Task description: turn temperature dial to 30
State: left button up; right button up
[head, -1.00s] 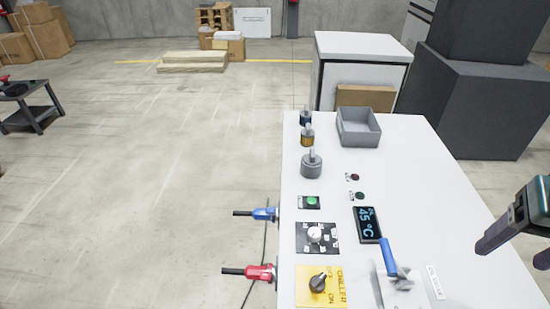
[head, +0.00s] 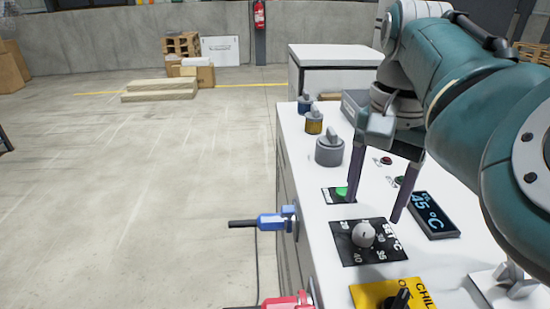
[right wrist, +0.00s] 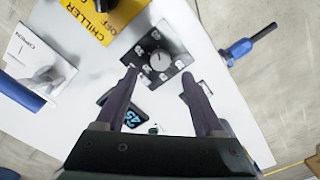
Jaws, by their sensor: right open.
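The temperature dial (head: 363,235) is a round light-grey knob on a black square plate with white numbers around it, on the white panel top. It also shows in the right wrist view (right wrist: 160,61), ahead of the fingertips. A dark display (head: 433,214) to the right of the dial plate reads 45 °C. My right gripper (head: 373,211) is open and empty, its two dark fingers pointing down above the panel, just behind the dial in the head view. In the right wrist view the fingers (right wrist: 157,78) stand apart, and the knob lies between their lines. My left gripper is not in view.
A yellow chiller plate with a black switch (head: 397,300) is at the near edge. A green button (head: 342,193) lies close to one finger. Blue (head: 275,222) and red (head: 290,301) handles stick out on the left side. Several grey-topped knobs stand farther back.

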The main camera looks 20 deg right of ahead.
aim_at(365, 230)
notch_tip(365, 230, down, 6)
jog(key=shift+b, duration=0.5)
grip_shut()
dwell(0.3)
